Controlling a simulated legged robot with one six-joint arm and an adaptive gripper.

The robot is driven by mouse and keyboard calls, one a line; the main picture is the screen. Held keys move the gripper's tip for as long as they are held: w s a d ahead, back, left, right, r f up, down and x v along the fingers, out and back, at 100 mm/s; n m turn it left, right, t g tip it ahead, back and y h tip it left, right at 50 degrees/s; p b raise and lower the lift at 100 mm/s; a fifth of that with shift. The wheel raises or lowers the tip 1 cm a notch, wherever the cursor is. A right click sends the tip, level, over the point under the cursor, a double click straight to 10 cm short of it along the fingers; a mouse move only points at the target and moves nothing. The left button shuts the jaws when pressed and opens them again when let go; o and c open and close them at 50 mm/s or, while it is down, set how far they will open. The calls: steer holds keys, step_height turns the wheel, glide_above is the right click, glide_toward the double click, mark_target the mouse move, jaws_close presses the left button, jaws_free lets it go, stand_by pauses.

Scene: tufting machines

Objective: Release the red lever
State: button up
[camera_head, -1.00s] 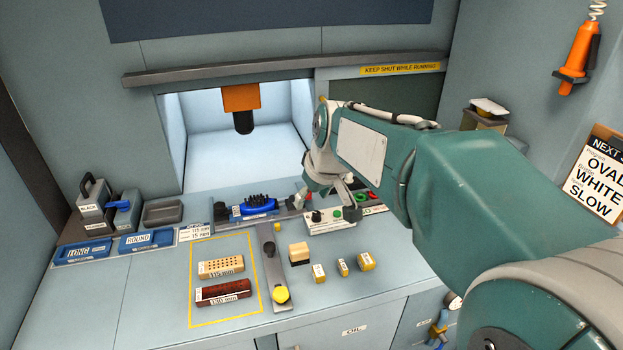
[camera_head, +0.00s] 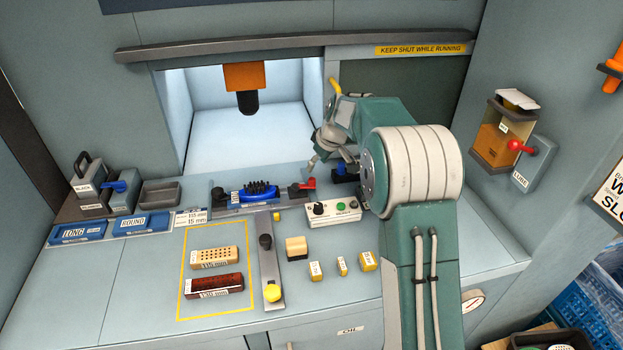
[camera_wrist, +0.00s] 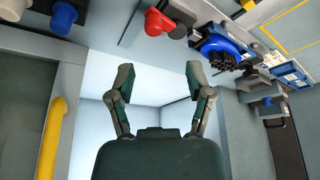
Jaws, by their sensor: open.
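The red lever (camera_head: 308,184) sits at the right end of a dark clamp rail (camera_head: 217,193) on the bench, and it also shows at the top of the wrist view (camera_wrist: 157,21). The rail holds a blue brush block (camera_head: 250,193) with black bristles, also seen in the wrist view (camera_wrist: 222,42). My gripper (camera_head: 313,170) is just behind and above the red lever, apart from it. In the wrist view its two fingers (camera_wrist: 159,74) are spread with nothing between them. A second red lever (camera_head: 521,146) is on the LUBE box at the right wall.
A control box (camera_head: 334,211) with a green button stands right of the rail. A blue knob (camera_head: 346,172) is behind it. A yellow handle (camera_head: 335,86) is on the sliding door. The lit bay (camera_head: 245,140) behind is open.

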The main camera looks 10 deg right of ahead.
mark_target(313, 179)
steer(key=x, duration=0.3)
steer(key=d+x, duration=0.1)
steer(key=x, duration=0.3)
steer(key=shift+w+d+f, duration=0.15)
steer(key=shift+d+f, duration=0.05)
steer(key=shift+f, duration=0.05)
steer(key=shift+w+a+f, duration=0.1)
steer(key=shift+f, duration=0.25)
steer(key=shift+w+a+f, duration=0.1)
steer(key=shift+a+f, duration=0.05)
steer(key=shift+a, duration=0.4)
steer(key=shift+d, duration=0.3)
jaws_close()
